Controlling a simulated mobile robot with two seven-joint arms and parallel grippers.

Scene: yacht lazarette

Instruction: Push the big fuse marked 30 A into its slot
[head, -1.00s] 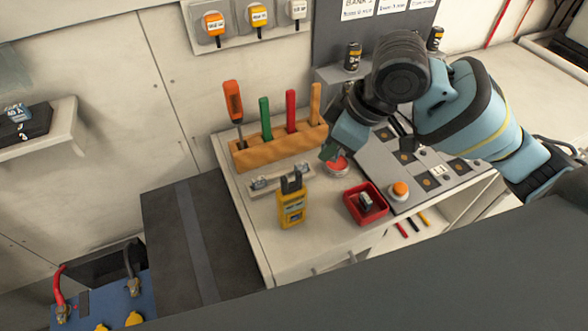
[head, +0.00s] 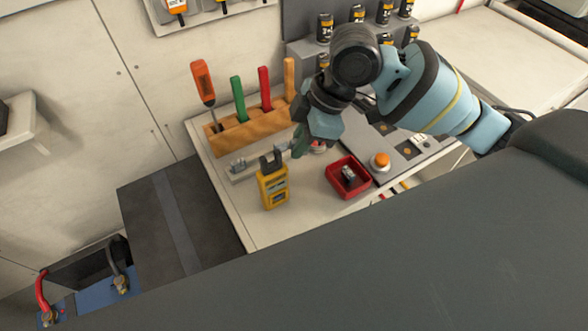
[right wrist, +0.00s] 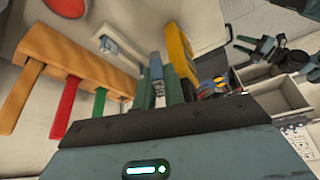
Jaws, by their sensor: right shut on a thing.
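My right gripper (head: 300,148) is low over the bench, just right of the pale fuse holder (head: 240,172). In the right wrist view the fingers (right wrist: 158,85) are shut on a small pale blue-grey piece, apparently the fuse (right wrist: 156,70); its marking is not readable. The fingers hide most of it. The holder's metal clips show at its left end, and its right end is partly hidden behind the yellow tester and the gripper. My left gripper (right wrist: 243,45) seems to show only in the right wrist view, away from the holder, fingers apart and empty.
A yellow tester (head: 273,188) stands close in front of the holder. Behind is a wooden rack (head: 250,128) with upright tools. A red tray (head: 347,188) holding a small piece and an orange button (head: 380,160) are to the right. The bench's front left is clear.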

